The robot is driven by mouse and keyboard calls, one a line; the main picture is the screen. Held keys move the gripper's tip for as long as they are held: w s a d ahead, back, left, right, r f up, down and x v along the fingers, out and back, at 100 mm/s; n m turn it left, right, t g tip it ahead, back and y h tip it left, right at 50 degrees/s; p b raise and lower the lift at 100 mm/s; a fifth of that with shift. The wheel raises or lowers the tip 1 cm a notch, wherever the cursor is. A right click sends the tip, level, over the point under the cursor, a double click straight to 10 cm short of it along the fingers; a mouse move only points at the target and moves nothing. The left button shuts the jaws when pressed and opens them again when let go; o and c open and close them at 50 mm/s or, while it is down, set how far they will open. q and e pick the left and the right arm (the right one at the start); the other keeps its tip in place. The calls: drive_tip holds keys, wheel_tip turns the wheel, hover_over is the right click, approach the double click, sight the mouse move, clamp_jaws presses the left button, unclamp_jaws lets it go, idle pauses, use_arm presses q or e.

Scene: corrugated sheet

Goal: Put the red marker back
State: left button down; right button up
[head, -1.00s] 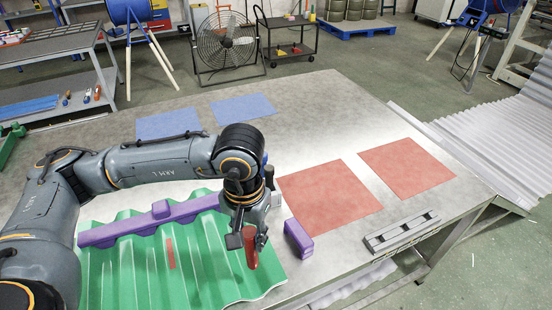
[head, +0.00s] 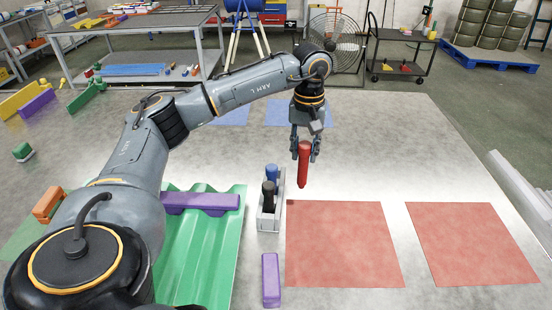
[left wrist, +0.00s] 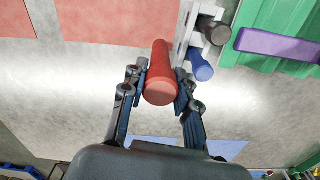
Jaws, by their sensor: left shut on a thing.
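The red marker (head: 304,166) is held upright by my left gripper (head: 304,151), above the table at the centre of the head view. In the left wrist view the marker (left wrist: 160,72) sits between the two fingers. A grey holder (head: 270,217) stands on the table, left of and nearer than the held marker. A blue marker (head: 271,172) and a black marker (head: 268,193) stand in it. The holder (left wrist: 184,36) also shows beside the red marker in the left wrist view. My right gripper is not in view.
A green corrugated sheet (head: 216,255) with a purple bar (head: 200,201) across it lies left of the holder. A purple block (head: 271,280) lies in front. Red squares (head: 340,243) and blue squares mark the table. The table's right side is mostly clear.

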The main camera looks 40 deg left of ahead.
use_arm(q)
drive_tip(key=w+a+n+b, duration=0.3)
drive_tip(key=a+b, duration=0.1)
drive_tip(key=a, duration=0.8)
wheel_tip(320, 180, down, 10)
drive_tip(key=shift+s+a+f+n+p, duration=0.2)
drive_tip(key=shift+n+p, duration=0.1)
drive_tip(key=shift+p, duration=0.1)
drive_tip(key=shift+f, duration=0.15)
drive_tip(key=c, duration=1)
unclamp_jaws()
wheel_tip(320, 180, up, 12)
drive_tip(key=shift+r+b, duration=0.2)
drive_tip(key=shift+b, duration=0.15)
